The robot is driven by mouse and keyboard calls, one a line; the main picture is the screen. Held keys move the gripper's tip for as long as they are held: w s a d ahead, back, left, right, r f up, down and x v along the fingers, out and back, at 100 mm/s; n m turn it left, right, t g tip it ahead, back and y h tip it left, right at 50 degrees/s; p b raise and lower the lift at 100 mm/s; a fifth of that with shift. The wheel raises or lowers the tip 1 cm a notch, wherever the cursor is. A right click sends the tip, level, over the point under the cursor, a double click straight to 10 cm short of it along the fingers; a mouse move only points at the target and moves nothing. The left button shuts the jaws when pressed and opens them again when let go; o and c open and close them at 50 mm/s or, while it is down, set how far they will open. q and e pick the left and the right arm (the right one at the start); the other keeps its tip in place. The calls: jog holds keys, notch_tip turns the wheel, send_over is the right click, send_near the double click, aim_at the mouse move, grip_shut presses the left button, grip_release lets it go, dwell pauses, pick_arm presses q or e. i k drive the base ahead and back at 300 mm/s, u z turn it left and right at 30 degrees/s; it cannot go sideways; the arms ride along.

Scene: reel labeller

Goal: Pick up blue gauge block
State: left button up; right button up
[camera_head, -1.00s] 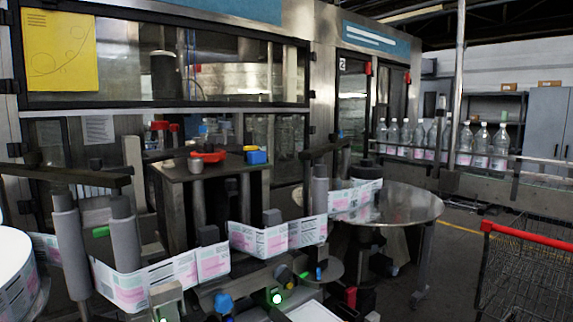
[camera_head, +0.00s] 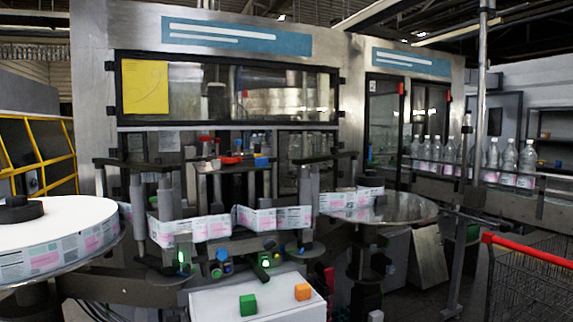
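A small blue block (camera_head: 262,162) sits on the dark raised table in the middle of the labelling machine, at its right side. It is small in the view, and a bit of yellow shows right by it. A red object (camera_head: 231,160) lies to its left on the same table. I cannot tell whether the blue block is the gauge block by any marking. Neither of my grippers shows in the view.
A white surface (camera_head: 218,304) in front holds a green block (camera_head: 248,305) and an orange block (camera_head: 303,291). A label strip (camera_head: 200,229) runs across rollers before the raised table. A large label reel (camera_head: 50,250) stands left, a red-handled cart (camera_head: 530,252) right.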

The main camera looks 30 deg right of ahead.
aim_at(259, 162)
jog(key=z, duration=0.85)
jog(key=i, duration=1.7)
